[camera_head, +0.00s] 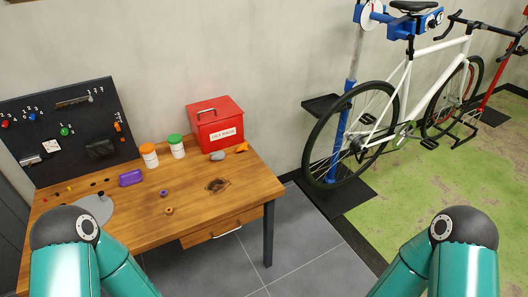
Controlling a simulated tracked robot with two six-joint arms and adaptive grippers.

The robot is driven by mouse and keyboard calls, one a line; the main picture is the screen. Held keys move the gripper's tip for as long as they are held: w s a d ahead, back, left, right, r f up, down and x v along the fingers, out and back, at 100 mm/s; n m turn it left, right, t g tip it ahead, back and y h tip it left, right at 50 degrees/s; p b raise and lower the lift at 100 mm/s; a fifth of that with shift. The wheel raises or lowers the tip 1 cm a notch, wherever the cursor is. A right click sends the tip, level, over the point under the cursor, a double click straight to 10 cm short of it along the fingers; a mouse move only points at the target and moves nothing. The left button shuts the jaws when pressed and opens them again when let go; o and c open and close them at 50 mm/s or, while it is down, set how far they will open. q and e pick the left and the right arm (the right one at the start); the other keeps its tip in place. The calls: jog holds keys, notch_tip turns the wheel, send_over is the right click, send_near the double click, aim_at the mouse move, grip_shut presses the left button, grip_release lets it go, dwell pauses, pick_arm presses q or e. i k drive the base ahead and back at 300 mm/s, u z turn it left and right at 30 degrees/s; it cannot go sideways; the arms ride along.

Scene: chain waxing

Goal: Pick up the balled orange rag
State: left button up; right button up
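A small orange item (241,148), which looks like the balled orange rag, lies near the right back edge of the wooden workbench (215,205), just in front of the red box. It is too small to make out its folds. A grey lump (218,155) lies just left of it. Only teal and dark links of my two arms show at the bottom left and bottom right. Both grippers are out of view.
The red lidded box (217,122) stands at the back, beside orange-capped (149,155) and green-capped (176,146) jars. A purple block (130,178) and small rings lie on the bench. A pegboard (70,130) stands behind. A white bicycle (400,100) hangs on a blue stand at right.

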aim_at(243, 146)
jog(key=u, duration=0.3)
jog(key=i, duration=1.05)
jog(key=z, duration=0.95)
jog(key=k, duration=0.9)
jog(key=z, duration=0.15)
jog(key=i, duration=0.65)
